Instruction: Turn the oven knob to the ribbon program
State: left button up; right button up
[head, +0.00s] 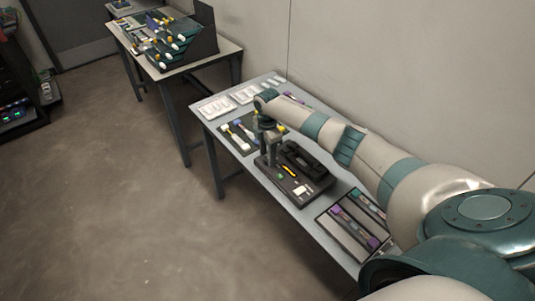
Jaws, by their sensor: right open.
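The dark splicing unit (318,184) sits on the near table, with a black raised block at its back, a small yellow strip and pale labels or buttons on top. I cannot make out the oven knob or its program marks at this size; the gripper may cover part of the unit's left end. My right arm reaches in from the right, and my right gripper (270,160) points down over the left end of the unit. It is open and holds nothing that I can see. I cannot tell whether its fingers touch the unit. My left gripper is out of view.
A tray (322,217) with purple-ended items lies at the table's right end. A dark mat with white and yellow tools (238,135) lies left of the unit. White trays (215,106) line the back left. Another table (228,50) with a dark rack stands farther off.

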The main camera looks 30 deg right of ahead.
jog(key=shift+f, duration=0.4)
jog(key=c, duration=1)
jog(key=shift+c, duration=0.2)
jog(key=shift+m, duration=0.4)
jog(key=m+p, duration=0.2)
jog(key=m, duration=0.3)
jog(key=shift+r, duration=0.15)
jog(key=m+p, duration=0.2)
jog(key=m, duration=0.3)
jog(key=shift+m, duration=0.3)
